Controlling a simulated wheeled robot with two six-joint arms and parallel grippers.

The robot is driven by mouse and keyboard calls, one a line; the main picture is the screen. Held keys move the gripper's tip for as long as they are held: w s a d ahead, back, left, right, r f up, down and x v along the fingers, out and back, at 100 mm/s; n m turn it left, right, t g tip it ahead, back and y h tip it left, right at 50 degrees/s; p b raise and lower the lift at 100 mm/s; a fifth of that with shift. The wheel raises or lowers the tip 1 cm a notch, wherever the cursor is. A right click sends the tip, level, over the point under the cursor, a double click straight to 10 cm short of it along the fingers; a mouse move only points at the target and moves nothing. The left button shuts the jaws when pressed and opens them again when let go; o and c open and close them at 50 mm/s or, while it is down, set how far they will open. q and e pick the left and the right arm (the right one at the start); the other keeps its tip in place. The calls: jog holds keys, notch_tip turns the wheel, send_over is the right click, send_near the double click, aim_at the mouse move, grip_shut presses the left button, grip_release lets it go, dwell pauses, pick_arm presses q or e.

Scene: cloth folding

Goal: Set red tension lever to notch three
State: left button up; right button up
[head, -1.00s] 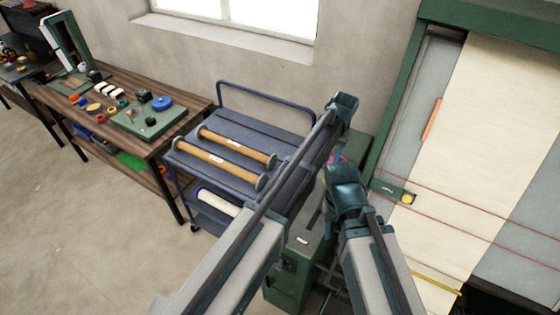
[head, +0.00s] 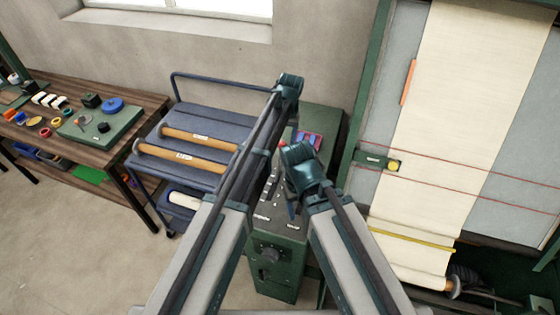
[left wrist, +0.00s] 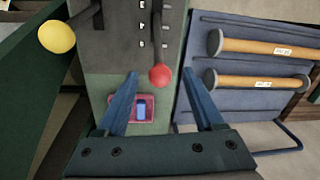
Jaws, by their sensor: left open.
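In the left wrist view, the red ball knob (left wrist: 160,76) of a dark-stemmed lever stands over the green console (left wrist: 100,87). My left gripper (left wrist: 160,74) is open, with its blue fingers on either side of the knob in the picture. I cannot tell whether they touch it or are level with it. A column of small white notch marks (left wrist: 141,21) is partly cut off at the top, and the lever's notch is not readable. In the head view my arms hide much of the console (head: 281,262). My right gripper's jaws are not clear there.
A second lever with a yellow knob (left wrist: 56,37) stands to the left in the wrist view. A blue cart (head: 215,125) with wooden rollers stands left of the console. A loom-like frame with cream cloth (head: 455,115) stands at right. A workbench (head: 105,152) is at far left.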

aim_at(281, 152)
pick_arm(q)
jog(key=f+b, duration=0.2)
jog(key=f, duration=0.1)
jog(key=f+b, duration=0.5)
jog(key=shift+a+f+b, duration=0.3)
jog(key=shift+a+f, duration=0.1)
pick_arm(e)
notch_tip(281, 152, down, 9)
jog(key=shift+r, duration=0.15)
pick_arm(q)
jog(key=shift+r, duration=0.1)
grip_shut()
dwell(0.3)
